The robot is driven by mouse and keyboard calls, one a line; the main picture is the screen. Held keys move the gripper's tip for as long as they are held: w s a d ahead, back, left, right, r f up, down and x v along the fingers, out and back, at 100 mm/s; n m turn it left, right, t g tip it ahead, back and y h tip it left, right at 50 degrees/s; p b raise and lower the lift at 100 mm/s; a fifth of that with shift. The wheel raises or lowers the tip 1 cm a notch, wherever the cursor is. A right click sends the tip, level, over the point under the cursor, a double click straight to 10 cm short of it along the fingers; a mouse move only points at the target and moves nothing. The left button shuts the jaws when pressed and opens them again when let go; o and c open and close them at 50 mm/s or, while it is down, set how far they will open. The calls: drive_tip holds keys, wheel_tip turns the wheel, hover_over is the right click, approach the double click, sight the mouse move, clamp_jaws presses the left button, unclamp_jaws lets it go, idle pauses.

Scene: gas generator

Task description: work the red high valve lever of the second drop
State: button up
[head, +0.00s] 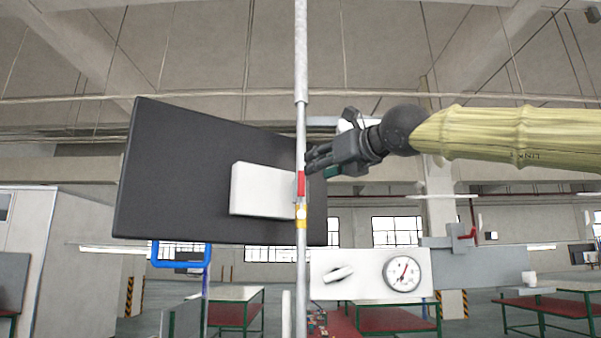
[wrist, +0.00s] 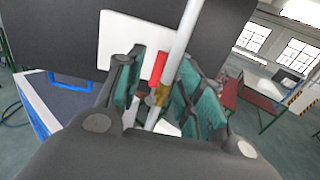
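The red lever (head: 301,184) stands upright along a thin grey vertical pipe (head: 301,130), just above a yellow valve body (head: 301,215). In the wrist view the red lever (wrist: 157,68) shows between my two green-padded fingers, with the pipe (wrist: 183,35) beside it and the brassy valve body (wrist: 162,95) below. My gripper (head: 312,162) comes in from the right, its fingertips close to the pipe near the lever's top. It is open in the wrist view (wrist: 160,75), with gaps on both sides of the lever. Whether a finger touches the pipe I cannot tell.
A dark panel (head: 190,130) with a white box (head: 262,190) stands behind the pipe. To the lower right are a white panel with a pressure gauge (head: 402,273) and another small red handle (head: 467,235). Red-topped tables (head: 390,320) stand farther back.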

sight(303, 175)
drive_tip(key=p+x, duration=0.2)
drive_tip(key=x, duration=0.6)
drive_tip(key=shift+w+d+f+p, duration=0.1)
drive_tip(key=shift+p, duration=0.2)
drive_tip(key=shift+w+a+f, duration=0.2)
drive_tip(key=shift+w+a, duration=0.1)
drive_tip(key=shift+w, duration=0.35)
drive_tip(key=shift+s+d+r, duration=0.1)
drive_tip(key=shift+s, duration=0.1)
drive_tip(key=shift+c, duration=0.7)
clamp_jaws()
